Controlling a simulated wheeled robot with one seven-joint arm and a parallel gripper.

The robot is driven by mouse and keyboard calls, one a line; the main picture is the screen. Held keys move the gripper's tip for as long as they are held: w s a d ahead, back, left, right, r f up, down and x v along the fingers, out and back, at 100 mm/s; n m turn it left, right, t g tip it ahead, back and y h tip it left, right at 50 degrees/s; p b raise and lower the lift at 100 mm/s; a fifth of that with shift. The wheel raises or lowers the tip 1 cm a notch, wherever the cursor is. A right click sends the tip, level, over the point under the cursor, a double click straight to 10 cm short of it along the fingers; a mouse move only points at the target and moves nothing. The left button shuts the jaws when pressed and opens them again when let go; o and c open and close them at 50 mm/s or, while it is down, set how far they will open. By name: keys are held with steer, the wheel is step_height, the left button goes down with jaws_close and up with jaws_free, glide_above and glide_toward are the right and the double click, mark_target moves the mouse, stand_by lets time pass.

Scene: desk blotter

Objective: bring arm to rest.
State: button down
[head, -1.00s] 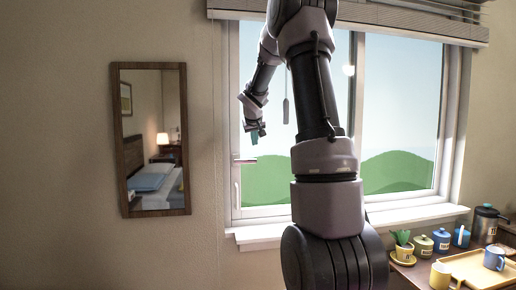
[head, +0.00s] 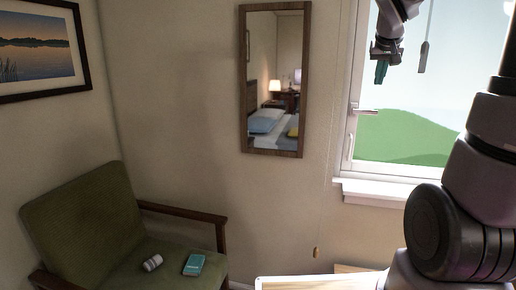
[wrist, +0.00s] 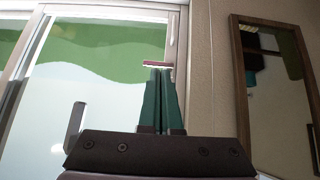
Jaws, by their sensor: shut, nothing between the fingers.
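My gripper (head: 381,73) hangs at the upper right of the head view, fingers pointing down, in front of the window (head: 425,110). Its green fingers are together with nothing between them, and it touches nothing that I can see. In the wrist view my gripper (wrist: 162,72) shows its two green fingers side by side, with the window frame and a reddish window handle (wrist: 158,64) beyond their tips. My arm's lower links fill the right side of the head view.
A wood-framed mirror (head: 272,80) hangs on the wall left of the window. A green armchair (head: 85,225) at lower left holds a teal book (head: 194,265) and a pale cylindrical object (head: 152,262). A framed picture (head: 40,45) hangs above. The wall between is bare.

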steer(key=s+a+f+y, duration=0.1)
steer(key=s+a, duration=0.5)
steer(key=s, duration=0.6)
steer(key=s+a+f+y, duration=0.2)
steer(key=s+a+y, duration=0.2)
steer(key=s+a, duration=0.3)
steer(key=s, duration=0.5)
steer(key=shift+a+m+g, duration=0.2)
steer(key=shift+m+g, duration=0.1)
steer(key=shift+m, duration=0.1)
steer(key=c, duration=1.5)
jaws_free()
steer(key=shift+w, duration=0.1)
steer(key=shift+c, duration=0.2)
